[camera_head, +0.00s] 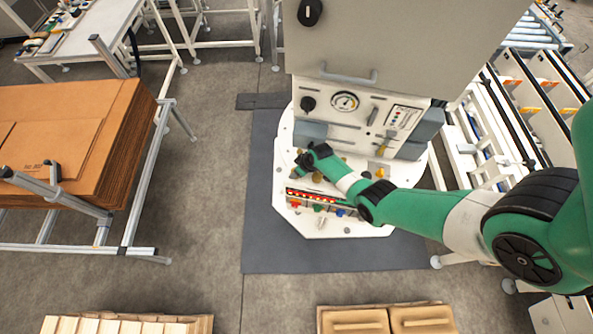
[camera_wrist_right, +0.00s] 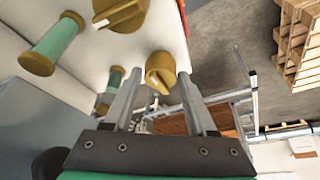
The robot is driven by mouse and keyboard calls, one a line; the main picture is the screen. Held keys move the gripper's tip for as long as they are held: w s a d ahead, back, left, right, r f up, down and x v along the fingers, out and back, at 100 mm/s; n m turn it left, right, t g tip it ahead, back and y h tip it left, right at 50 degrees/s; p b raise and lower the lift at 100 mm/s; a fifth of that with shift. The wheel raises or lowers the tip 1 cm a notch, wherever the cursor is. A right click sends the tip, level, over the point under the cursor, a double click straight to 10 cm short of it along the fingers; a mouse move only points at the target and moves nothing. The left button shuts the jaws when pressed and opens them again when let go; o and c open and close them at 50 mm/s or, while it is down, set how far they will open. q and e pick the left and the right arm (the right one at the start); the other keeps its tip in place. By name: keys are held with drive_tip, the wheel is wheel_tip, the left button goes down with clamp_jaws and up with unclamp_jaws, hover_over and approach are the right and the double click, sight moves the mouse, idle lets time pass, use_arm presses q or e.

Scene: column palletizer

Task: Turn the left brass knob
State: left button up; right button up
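My right arm reaches in from the right in the head view, and its dark gripper (camera_head: 306,161) is over the left part of the white machine's panel (camera_head: 338,226). In the right wrist view the gripper (camera_wrist_right: 159,78) is open, with one finger on each side of a small brass knob (camera_wrist_right: 160,64). I cannot tell whether the fingers touch it. A larger brass knob (camera_wrist_right: 122,14) sits farther up the same white surface. In the head view the arm and gripper partly cover this area. My left gripper is not in view.
Green tubes with brass ends (camera_wrist_right: 54,46) stand near the gripper. A row of coloured controls (camera_head: 318,208) lines the panel's front, and a gauge (camera_head: 345,101) is on the upright face behind. Stacked cardboard (camera_head: 70,110) stands left, with clear floor between.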

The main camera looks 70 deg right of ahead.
clamp_jaws()
